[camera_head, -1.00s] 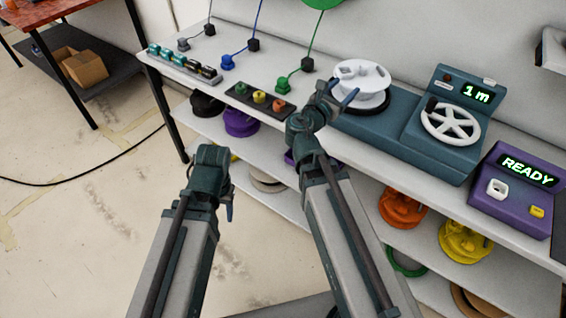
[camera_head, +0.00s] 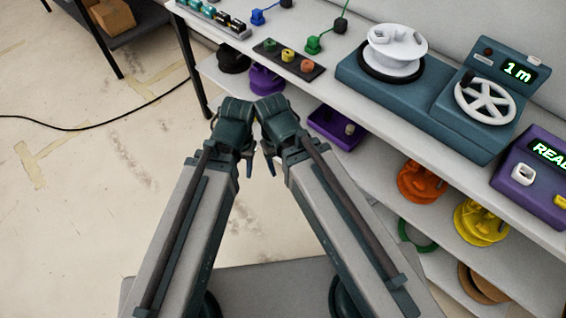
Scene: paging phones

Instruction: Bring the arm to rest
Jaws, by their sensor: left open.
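My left gripper (camera_head: 247,166) is at the end of the arm from the lower left. It points down, only partly seen behind its wrist, and is open with nothing seen in it. My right gripper (camera_head: 268,162) is close beside it at the end of the other arm. It also points down, and its jaws are mostly hidden, so I cannot tell their state. Both arms are out in front of the bench (camera_head: 420,165), apart from its top. The two wrists are very close; I cannot tell whether they touch.
On the bench are a teal winding machine (camera_head: 425,105) with a white reel (camera_head: 396,50) and a purple unit (camera_head: 530,180). Lower shelves hold an orange spool (camera_head: 420,183), a yellow spool (camera_head: 480,222) and a purple tray (camera_head: 335,128). Open floor (camera_head: 80,200) lies left.

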